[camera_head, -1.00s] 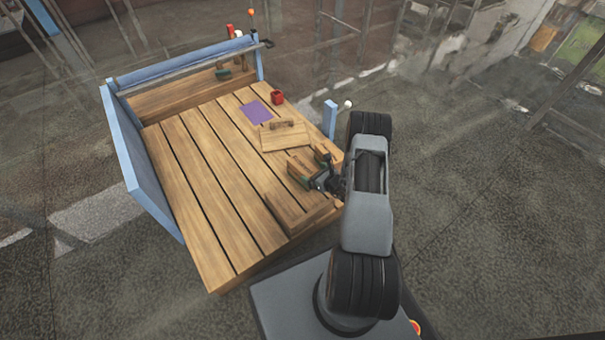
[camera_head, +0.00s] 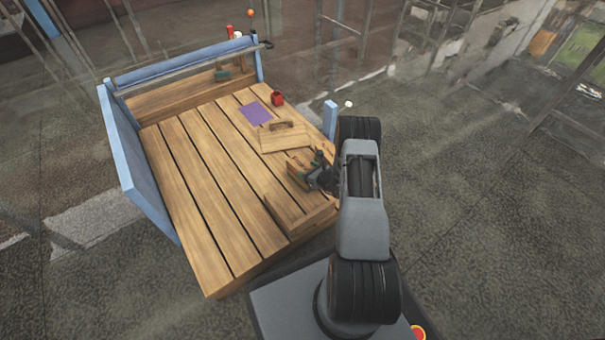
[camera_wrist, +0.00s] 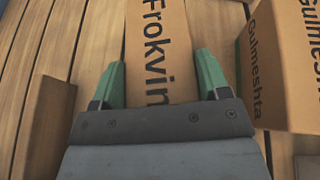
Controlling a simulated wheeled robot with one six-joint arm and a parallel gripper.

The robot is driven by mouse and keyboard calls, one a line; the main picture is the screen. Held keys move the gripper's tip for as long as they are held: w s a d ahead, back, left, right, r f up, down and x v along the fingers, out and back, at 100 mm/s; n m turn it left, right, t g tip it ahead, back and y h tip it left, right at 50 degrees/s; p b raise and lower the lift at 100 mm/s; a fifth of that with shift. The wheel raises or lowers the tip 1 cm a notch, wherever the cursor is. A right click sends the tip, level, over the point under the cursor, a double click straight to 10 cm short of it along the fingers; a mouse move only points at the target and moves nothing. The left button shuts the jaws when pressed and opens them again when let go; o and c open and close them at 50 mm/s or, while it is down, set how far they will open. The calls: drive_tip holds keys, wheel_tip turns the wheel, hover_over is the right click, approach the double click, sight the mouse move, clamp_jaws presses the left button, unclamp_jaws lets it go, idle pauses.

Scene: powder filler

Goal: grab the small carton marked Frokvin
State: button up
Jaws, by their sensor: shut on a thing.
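The small brown carton marked Frokvin (camera_wrist: 160,45) stands out in the middle of the wrist view, its black lettering running along its upper face. My gripper (camera_wrist: 160,75) has one green finger on each side of this carton and is shut on it. The near end of the carton is hidden behind the gripper body. In the head view my gripper (camera_head: 308,174) is at the right part of the wooden table, and the carton there is too small and covered to read.
A carton marked Gulmeshta (camera_wrist: 270,65) stands close on the right. A plain brown block (camera_wrist: 45,125) is at the left. On the slatted table (camera_head: 200,200) are a wooden board (camera_head: 283,142), a purple sheet (camera_head: 255,114) and a red cup (camera_head: 277,98). The table's left part is clear.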

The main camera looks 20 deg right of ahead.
drive_tip(key=c, duration=0.6)
drive_tip(key=shift+r, duration=0.1)
